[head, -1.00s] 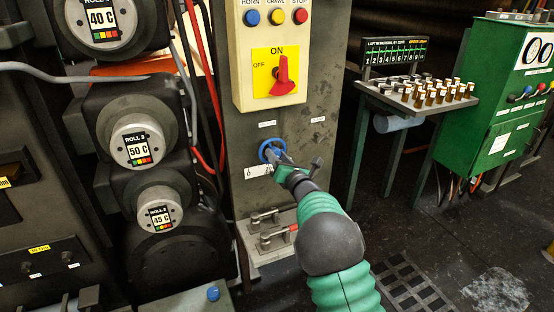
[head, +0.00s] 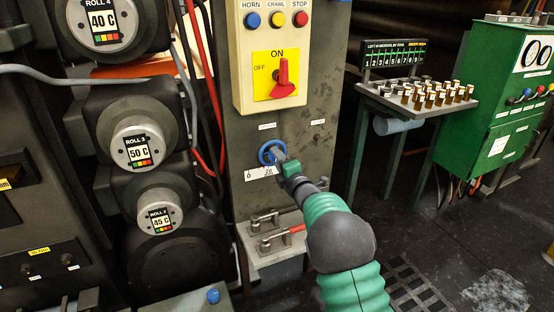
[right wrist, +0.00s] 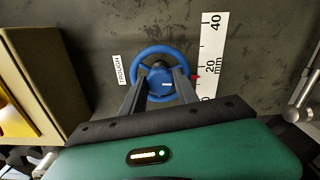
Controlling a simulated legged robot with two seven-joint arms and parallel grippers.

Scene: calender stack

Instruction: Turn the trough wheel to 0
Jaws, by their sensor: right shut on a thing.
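The blue trough wheel (head: 268,149) is on the grey machine column below the ON/OFF switch. In the right wrist view the wheel (right wrist: 140,57) has a TROUGH label (right wrist: 118,70) beside it. A white mm scale (right wrist: 213,45) with marks 0, 20 and 40 runs beside it. A red pointer (right wrist: 195,77) sits between 0 and 20, nearer 20. My right gripper (head: 281,159) is at the wheel. In the wrist view its two fingers (right wrist: 160,78) reach onto the wheel's middle and are shut on it. The fingers hide part of the lower rim. My left gripper is not in view.
A yellow switch panel (head: 242,85) is above the wheel. Metal clamps with a red-tipped handle (head: 275,238) are below it. Rolls (head: 105,150) and cables stand on the left. A shelf of small pegs (head: 425,112) and a green cabinet (head: 500,110) stand on the right.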

